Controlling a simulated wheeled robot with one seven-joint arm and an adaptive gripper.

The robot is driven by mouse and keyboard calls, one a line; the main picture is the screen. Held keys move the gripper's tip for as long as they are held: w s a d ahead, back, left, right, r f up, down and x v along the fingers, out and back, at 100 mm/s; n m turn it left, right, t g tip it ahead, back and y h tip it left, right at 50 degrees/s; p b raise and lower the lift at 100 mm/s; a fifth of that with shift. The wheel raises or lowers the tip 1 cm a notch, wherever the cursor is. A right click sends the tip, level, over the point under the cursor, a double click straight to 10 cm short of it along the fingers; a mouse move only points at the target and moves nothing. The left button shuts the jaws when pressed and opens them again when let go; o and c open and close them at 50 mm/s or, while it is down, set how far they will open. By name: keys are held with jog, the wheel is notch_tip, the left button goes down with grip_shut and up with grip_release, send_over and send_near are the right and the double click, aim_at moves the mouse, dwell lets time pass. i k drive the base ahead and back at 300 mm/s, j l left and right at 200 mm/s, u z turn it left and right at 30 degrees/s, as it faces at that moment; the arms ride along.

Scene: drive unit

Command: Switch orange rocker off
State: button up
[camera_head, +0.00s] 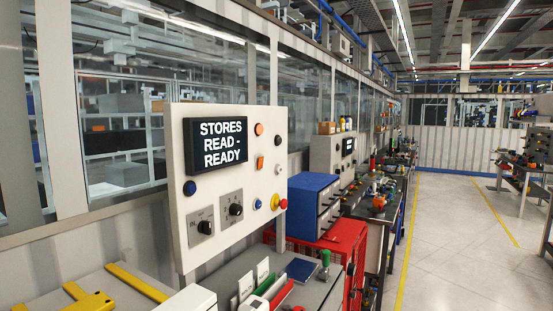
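A light grey control panel (178,130) stands upright at the left centre, turned partly to the right. The orange rocker (260,163) is a small upright rectangle on the right half of its face, just below a round orange button (258,129). The rocker is too small here to tell which way it is tipped. A black display (217,144) to its left reads "STORES READ - READY". My gripper is not in view, and nothing covers the rocker.
Near the rocker are a black button (278,140), a white one (278,170), a blue one (258,204), a yellow-ringed knob (275,202) and black rotary knobs (236,209). Below stands a cluttered bench (232,270). Open floor (455,250) lies to the right.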

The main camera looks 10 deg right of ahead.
aim_at(260, 161)
jog(key=i+z, duration=0.15)
jog(key=i, duration=1.05)
